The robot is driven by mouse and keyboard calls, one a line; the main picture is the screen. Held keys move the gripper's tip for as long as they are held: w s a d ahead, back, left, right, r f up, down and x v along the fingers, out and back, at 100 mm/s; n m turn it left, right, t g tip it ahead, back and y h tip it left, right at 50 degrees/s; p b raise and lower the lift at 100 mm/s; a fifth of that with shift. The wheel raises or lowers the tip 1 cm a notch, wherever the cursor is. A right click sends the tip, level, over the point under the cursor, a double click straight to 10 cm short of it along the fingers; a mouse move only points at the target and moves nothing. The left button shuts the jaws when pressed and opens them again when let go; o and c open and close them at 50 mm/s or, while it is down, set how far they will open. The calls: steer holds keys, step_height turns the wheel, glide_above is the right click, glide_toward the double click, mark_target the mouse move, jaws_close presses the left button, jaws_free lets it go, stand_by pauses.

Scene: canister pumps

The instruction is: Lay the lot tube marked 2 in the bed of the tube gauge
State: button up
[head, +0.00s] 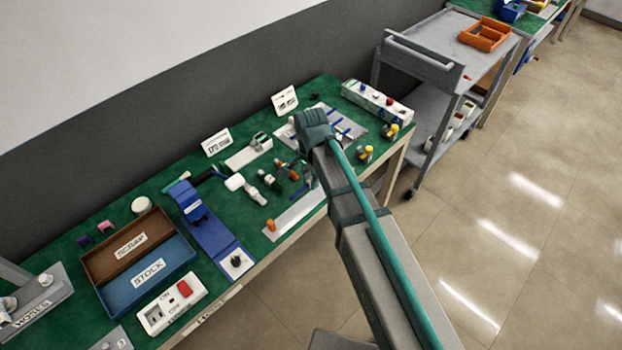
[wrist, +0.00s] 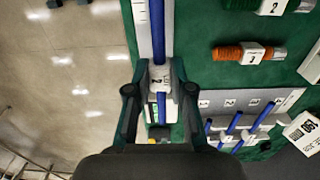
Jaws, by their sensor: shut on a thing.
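My gripper (wrist: 159,97) is shut on the white collar marked 2 of the blue lot tube (wrist: 157,35) in the wrist view. The tube runs lengthwise between the fingers and extends past them at both ends. The tube gauge (wrist: 142,28), a pale strip with scale marks, lies beside and partly under the tube, roughly parallel to it. I cannot tell whether the tube touches its bed. In the head view the gauge (head: 296,214) lies at the table's front edge with an orange block (head: 271,226) at its left end.
A grey rack (wrist: 245,110) holds several other blue tubes; it also shows in the head view (head: 352,127). Numbered parts, one orange (wrist: 228,53), lie on the green mat beside the gauge. The table edge and floor are close on the other side.

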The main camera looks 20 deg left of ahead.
mark_target(311, 198)
steer(key=shift+f+b, duration=1.05)
steer(key=shift+f, duration=1.65)
steer(key=shift+f, duration=0.7)
steer(key=o, duration=0.9)
step_height(311, 198, up, 12)
steer(key=shift+r, duration=0.1)
steer(key=shift+d, duration=0.1)
